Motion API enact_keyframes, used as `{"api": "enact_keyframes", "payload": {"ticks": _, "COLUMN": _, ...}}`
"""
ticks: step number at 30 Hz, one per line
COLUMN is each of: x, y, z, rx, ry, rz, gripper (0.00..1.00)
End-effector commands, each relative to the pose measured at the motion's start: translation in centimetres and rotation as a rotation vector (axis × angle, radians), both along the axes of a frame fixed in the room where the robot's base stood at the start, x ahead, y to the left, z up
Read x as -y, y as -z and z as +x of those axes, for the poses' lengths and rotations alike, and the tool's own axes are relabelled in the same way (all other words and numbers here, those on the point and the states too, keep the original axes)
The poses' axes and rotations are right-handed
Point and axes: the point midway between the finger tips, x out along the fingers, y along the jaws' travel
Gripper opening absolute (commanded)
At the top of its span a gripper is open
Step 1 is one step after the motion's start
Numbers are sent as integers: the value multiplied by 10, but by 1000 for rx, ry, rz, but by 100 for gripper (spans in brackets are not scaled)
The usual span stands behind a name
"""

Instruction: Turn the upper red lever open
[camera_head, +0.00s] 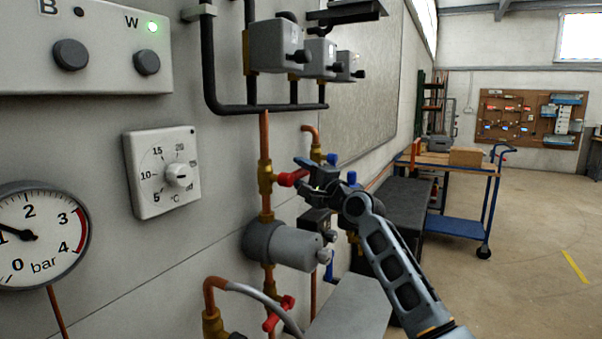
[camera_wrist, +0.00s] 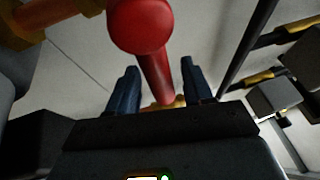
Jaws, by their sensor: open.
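The upper red lever (camera_head: 291,178) sticks out from a brass valve (camera_head: 265,180) on the copper pipe, left of my gripper (camera_head: 312,175) in the head view. In the wrist view the red lever (camera_wrist: 150,50) is large, with its round end near the top and its shaft running down between the fingers of my gripper (camera_wrist: 160,88). The two dark fingers stand apart, one on each side of the shaft. I cannot tell whether either touches it. A lower red lever (camera_head: 279,312) is on the same pipe line, below the grey cylinder.
A grey cylinder (camera_head: 285,245) juts out below the upper lever. Grey boxes (camera_head: 277,45) and dark pipes are above it. A grey hose (camera_head: 262,298) curves below. A blue trolley (camera_head: 455,205) and open floor lie to the right.

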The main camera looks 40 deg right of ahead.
Motion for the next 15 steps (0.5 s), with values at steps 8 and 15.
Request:
{"api": "enact_keyframes", "payload": {"ticks": 8, "x": 0, "y": 0, "z": 1, "rx": 0, "ry": 0, "rz": 0, "gripper": 49}}
{"api": "enact_keyframes", "payload": {"ticks": 15, "x": 0, "y": 0, "z": 1, "rx": 0, "ry": 0, "rz": 0, "gripper": 26}}
